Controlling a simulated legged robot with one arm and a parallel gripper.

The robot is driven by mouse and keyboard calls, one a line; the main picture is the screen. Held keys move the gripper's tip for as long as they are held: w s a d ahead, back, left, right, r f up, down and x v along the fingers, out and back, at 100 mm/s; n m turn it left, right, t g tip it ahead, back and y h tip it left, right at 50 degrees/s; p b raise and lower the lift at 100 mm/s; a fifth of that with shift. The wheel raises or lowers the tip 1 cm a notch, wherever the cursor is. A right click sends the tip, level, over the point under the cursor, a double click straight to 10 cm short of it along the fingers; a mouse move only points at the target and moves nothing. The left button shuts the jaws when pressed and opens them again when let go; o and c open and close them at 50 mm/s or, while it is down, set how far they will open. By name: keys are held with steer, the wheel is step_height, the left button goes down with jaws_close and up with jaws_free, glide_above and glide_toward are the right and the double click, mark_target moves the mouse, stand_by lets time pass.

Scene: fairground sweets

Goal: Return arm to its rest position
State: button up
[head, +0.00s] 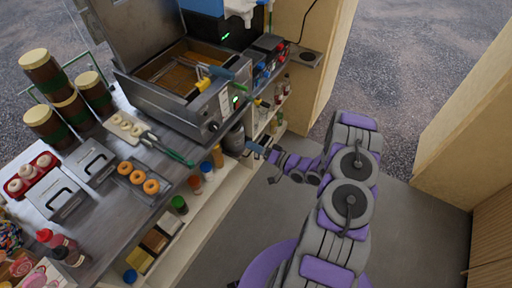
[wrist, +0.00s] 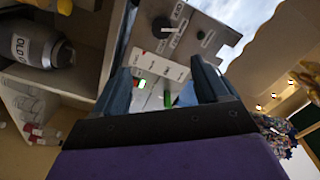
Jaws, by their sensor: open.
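My arm (head: 345,190), purple and grey, reaches from the lower right toward the counter in the head view. My gripper (head: 262,151) is beside the front of the shelving, below the fryer's right corner. In the wrist view my gripper (wrist: 162,82) has its two blue-grey fingers spread apart, with nothing between them. Beyond the fingers is the fryer's control panel (wrist: 205,40), with a black knob, labels and a green light.
The fryer (head: 180,98) stands on the counter (head: 185,158), with donuts and trays to its left. A grey canister (wrist: 38,45) sits on the shelf, close to my gripper. Bottles and jars fill lower shelves. Open floor (head: 225,245) lies in front; wooden walls (head: 465,130) stand right.

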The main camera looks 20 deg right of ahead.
stand_by(0.4)
steer(key=w+d+r+n+g+h, duration=0.35)
steer(key=w+d+r+h, duration=0.2)
steer(key=d+h, duration=0.2)
steer(key=s+r+g+h+b, duration=0.2)
steer(key=s+r+g+h, duration=0.4)
steer(key=r, duration=0.4)
steer(key=s+a+r+g+y, duration=0.1)
steer(key=s+a, duration=0.5)
steer(key=s, duration=0.6)
steer(key=s+a+r+g+y, duration=0.1)
steer(key=s+a+r+g, duration=0.2)
steer(key=s, duration=1)
steer(key=s+a+r+g+y+b, duration=0.1)
steer(key=s+a+r+g, duration=0.2)
steer(key=s+a+r, duration=0.4)
steer(key=s+a, duration=0.2)
steer(key=s, duration=0.4)
